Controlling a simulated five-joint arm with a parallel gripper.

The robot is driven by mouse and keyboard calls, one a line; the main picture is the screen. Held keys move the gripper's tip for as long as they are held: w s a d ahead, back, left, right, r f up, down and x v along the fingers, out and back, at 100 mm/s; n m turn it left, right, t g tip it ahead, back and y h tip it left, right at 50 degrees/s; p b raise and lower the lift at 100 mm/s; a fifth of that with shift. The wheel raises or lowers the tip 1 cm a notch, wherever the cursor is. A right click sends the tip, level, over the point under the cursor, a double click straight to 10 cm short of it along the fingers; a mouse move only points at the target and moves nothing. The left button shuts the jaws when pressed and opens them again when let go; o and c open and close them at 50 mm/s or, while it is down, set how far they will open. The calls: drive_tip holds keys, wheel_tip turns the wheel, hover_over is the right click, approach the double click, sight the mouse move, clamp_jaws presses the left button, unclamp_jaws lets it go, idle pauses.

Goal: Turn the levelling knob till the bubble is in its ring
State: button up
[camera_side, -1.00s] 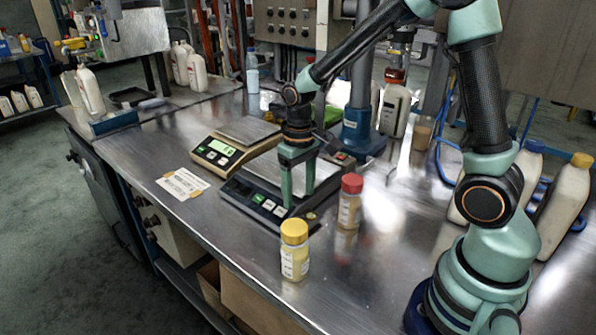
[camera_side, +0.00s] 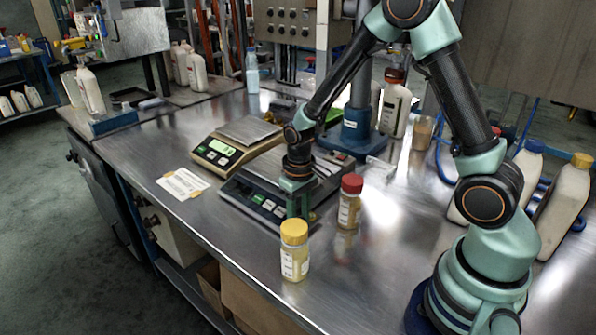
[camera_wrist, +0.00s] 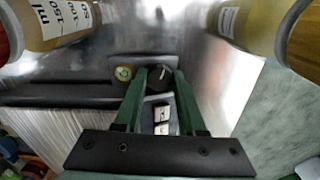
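The black levelling knob (camera_wrist: 161,77) shows in the wrist view, at the corner of the near scale, with a pale line on its top. The round bubble level (camera_wrist: 123,73) is to its left, a yellow-green disc in a dark housing. It is too small to tell where the bubble sits in its ring. The near dark scale (camera_side: 238,197) is on the bench in the side view. My gripper (camera_wrist: 160,73) is down at the scale's front corner with its fingers apart, one on each side of the knob. I cannot tell whether they touch it.
A yellow-capped jar (camera_side: 294,262) stands close in front of my gripper, and a red-capped jar (camera_side: 349,207) stands to its right. A second scale (camera_side: 232,145) and a paper card (camera_side: 183,184) are behind and left.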

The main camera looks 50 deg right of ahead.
clamp_jaws()
drive_tip(key=shift+m, duration=3)
drive_tip(key=o, duration=0.9)
unclamp_jaws()
